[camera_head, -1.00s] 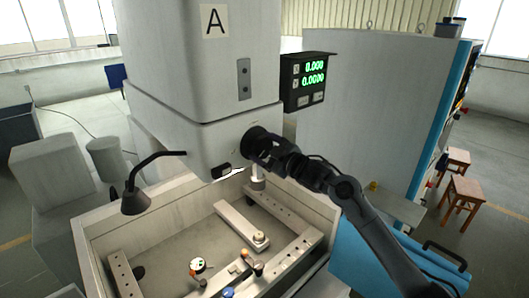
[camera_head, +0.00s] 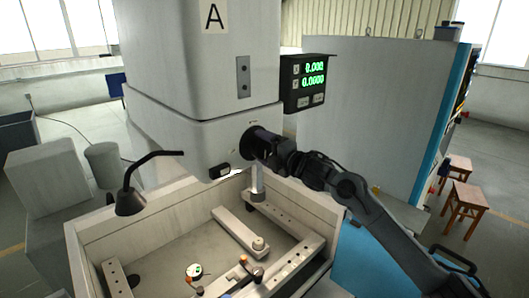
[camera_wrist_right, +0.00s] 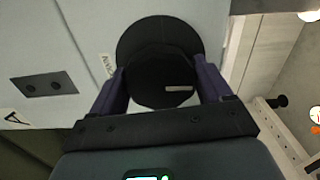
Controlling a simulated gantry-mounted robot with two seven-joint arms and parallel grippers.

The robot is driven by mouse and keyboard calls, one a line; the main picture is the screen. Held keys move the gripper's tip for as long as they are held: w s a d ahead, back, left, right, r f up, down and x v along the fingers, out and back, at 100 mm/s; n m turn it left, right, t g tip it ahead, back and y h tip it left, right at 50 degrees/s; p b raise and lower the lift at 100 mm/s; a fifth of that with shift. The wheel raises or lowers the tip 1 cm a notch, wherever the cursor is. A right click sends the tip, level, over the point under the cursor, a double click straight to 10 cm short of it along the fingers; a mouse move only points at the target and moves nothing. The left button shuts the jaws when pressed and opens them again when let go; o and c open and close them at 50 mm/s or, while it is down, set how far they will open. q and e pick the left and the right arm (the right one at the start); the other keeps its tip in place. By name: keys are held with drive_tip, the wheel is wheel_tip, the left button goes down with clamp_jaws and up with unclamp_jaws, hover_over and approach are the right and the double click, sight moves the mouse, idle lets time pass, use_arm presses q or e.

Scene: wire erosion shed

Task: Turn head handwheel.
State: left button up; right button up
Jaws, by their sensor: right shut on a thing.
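The head handwheel (camera_head: 249,143) is a black round wheel on the lower right face of the grey machine head (camera_head: 195,75) marked A. My right gripper (camera_head: 264,149) is at the wheel, its arm coming in from the right. In the right wrist view the black wheel (camera_wrist_right: 160,33) fills the space between the two fingers, and my right gripper (camera_wrist_right: 163,85) is shut on it, one finger on each side. A small pale mark shows on the wheel's dark hub. The fingers hide part of the wheel in the head view. My left gripper is not in view.
A readout box (camera_head: 303,82) with green digits hangs right of the head. A black lamp (camera_head: 131,203) on a bent arm stands at left. Below, the open tank (camera_head: 165,250) holds clamping bars, a dial gauge (camera_head: 194,271) and small tools. A blue-edged cabinet (camera_head: 365,110) stands behind my right arm.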

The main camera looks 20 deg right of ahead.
drive_tip(key=shift+n+b, duration=0.4)
drive_tip(key=shift+n, duration=0.9)
drive_tip(key=o, duration=1)
drive_tip(key=shift+b+v, duration=1.45)
drive_tip(key=shift+v, duration=3.95)
